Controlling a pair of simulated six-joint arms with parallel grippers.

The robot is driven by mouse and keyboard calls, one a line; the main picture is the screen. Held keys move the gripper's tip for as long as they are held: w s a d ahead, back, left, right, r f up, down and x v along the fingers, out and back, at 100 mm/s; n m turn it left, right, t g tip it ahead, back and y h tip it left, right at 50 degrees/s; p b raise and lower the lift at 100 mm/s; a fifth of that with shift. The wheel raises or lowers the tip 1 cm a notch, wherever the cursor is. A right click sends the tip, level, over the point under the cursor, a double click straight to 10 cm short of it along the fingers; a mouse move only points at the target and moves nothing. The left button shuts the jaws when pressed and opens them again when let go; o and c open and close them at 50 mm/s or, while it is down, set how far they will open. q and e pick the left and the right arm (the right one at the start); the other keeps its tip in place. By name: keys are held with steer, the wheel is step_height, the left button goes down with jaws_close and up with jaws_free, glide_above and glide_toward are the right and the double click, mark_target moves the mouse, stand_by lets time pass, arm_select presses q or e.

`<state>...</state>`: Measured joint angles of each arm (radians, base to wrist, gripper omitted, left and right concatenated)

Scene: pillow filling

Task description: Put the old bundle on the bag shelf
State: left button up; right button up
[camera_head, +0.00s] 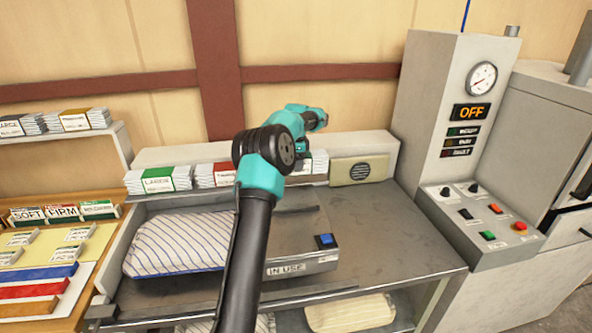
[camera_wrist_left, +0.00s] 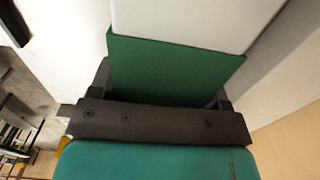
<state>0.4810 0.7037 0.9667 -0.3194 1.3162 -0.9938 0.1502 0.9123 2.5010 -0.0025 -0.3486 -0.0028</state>
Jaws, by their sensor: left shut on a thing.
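A bundle with a white body and a green band (camera_wrist_left: 172,72) sits between the fingers of my left gripper (camera_wrist_left: 163,98) in the left wrist view. In the head view, the left gripper (camera_head: 302,150) is at the back of the workbench, over the white bag shelf (camera_head: 265,149). It is shut on the bundle (camera_head: 320,160), which shows there as a white stack with a little green, partly hidden by my arm. I cannot tell whether it rests on the shelf. My right gripper is not in view.
A green-banded LARGE bundle (camera_head: 165,180) and a red-banded bundle (camera_head: 213,175) lie left along the shelf. A beige vented panel (camera_head: 360,170) is to the right. A striped pillow (camera_head: 180,243) lies on the bench beside the IN USE unit (camera_head: 300,268). The control panel (camera_head: 480,225) stands at right.

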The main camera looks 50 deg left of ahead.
arm_select(q)
steer(key=shift+f, duration=1.7)
steer(key=shift+f, duration=0.15)
steer(key=o, duration=1.2)
step_height(320, 180, up, 12)
steer(key=shift+r, duration=0.1)
